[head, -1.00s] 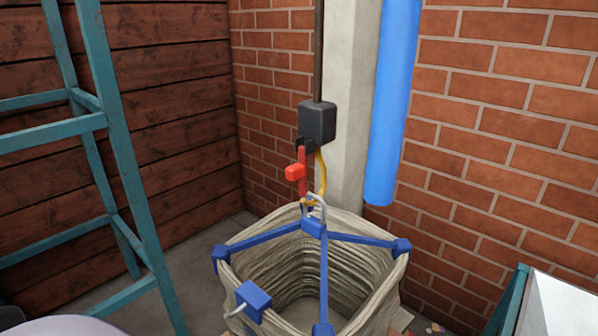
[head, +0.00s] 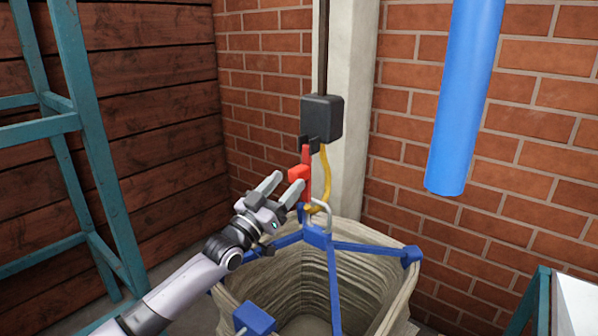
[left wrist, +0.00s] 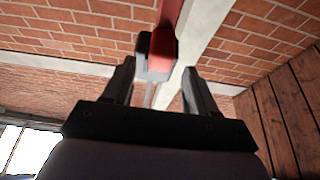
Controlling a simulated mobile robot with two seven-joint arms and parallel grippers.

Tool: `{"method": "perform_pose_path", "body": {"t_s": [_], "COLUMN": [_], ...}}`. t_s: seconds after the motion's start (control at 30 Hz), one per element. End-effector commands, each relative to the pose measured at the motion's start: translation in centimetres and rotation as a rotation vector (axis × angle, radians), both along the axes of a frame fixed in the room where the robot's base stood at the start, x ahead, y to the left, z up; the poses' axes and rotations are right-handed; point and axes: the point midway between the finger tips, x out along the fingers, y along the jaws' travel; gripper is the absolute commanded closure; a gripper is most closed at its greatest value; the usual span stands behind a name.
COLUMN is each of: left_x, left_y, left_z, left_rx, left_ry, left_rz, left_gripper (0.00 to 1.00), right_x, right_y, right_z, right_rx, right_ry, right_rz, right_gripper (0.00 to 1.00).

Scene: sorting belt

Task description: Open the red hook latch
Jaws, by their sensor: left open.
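The red hook latch (head: 303,175) hangs below a black hoist block (head: 322,118), beside a yellow hook (head: 325,180). A metal shackle (head: 322,214) on the blue sling straps sits at the hook's lower end; the exact contact is partly hidden. My left gripper (head: 282,186) is open, its fingertips just left of the latch's red block. In the left wrist view the red latch (left wrist: 163,48) stands ahead, between and beyond the two open fingers (left wrist: 155,85). I cannot tell whether a fingertip touches it. My right gripper is not in view.
A beige bag (head: 385,275) with blue straps (head: 375,249) stands open below the hook. A blue pipe (head: 466,95) hangs at the right. A teal frame (head: 85,140) stands at the left, and a brick wall (head: 405,130) is behind.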

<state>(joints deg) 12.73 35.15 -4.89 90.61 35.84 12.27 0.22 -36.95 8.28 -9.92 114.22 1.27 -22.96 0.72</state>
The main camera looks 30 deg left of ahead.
Motion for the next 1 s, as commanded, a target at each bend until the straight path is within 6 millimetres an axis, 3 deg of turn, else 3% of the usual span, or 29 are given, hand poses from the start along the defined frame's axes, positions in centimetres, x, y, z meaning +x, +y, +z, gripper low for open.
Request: {"method": "perform_pose_path", "body": {"t_s": [0.4,0.9,0.93,1.0], "left_x": [4.4,5.4,5.4,5.4], "left_y": [-0.4,-0.5,-0.5,-0.5], "left_z": [1.8,2.2,2.2,2.2], "left_rx": [0.0,0.0,0.0,0.0], "left_ry": [0.0,0.003,0.003,0.003], "left_rz": [0.0,0.0,0.0,0.0], "left_gripper": [0.43,0.43,0.49,0.72], "right_x": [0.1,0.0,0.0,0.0], "right_y": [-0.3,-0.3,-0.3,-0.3], "right_z": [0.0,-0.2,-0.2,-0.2], "right_rx": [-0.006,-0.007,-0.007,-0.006], "right_ry": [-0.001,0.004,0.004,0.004], "right_rz": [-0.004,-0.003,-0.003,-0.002], "right_gripper": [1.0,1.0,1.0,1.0]}}
